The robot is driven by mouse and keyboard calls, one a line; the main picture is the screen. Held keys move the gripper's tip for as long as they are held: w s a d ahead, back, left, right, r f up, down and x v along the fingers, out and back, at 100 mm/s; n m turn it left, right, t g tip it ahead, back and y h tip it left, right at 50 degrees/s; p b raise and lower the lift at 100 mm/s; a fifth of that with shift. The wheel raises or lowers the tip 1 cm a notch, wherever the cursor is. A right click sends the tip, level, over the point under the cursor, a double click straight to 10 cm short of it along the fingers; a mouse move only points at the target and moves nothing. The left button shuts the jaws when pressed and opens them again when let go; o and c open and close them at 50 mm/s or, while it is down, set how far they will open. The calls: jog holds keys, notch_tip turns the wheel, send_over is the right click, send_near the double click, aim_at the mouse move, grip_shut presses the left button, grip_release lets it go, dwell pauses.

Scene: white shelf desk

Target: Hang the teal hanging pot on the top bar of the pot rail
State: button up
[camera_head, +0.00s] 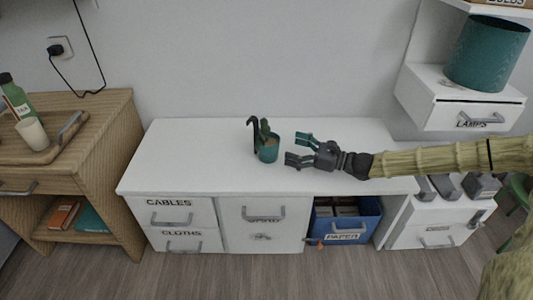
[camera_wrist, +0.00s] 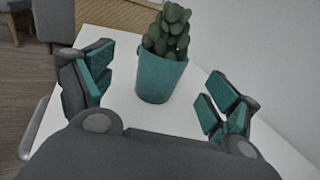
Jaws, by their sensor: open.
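The teal hanging pot (camera_head: 268,154) stands upright on the white desk top (camera_head: 190,160), with a green cactus in it and a dark hook curving up on its left side. In the wrist view the pot (camera_wrist: 160,80) is ahead, between my open fingers and beyond their tips. My gripper (camera_head: 299,149) is open and empty, just right of the pot and apart from it, its fingers pointing left at it. The gripper also shows in the wrist view (camera_wrist: 158,95). I cannot make out the pot rail in either view.
A wooden cabinet (camera_head: 115,125) with a tray, a green bottle (camera_head: 14,95) and a cup (camera_head: 32,134) stands at the left. A shelf unit (camera_head: 432,84) bearing a large teal container (camera_head: 487,54) is at the upper right. The desk top left of the pot is clear.

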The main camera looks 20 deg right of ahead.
aim_at(278, 144)
jog(key=b+x, duration=0.1)
jog(key=x, duration=0.3)
jog(key=shift+w+a, duration=0.15)
jog(key=shift+w+d+r+b+x, duration=0.15)
jog(key=shift+b+x, duration=0.65)
jog(key=shift+x, duration=0.55)
jog(key=shift+w+d+r+b+x, duration=0.1)
jog(key=shift+b+x, duration=0.65)
jog(key=shift+x, duration=0.55)
jog(key=c, duration=1.2)
jog(key=shift+c, duration=1.1)
jog(key=shift+r, duration=0.15)
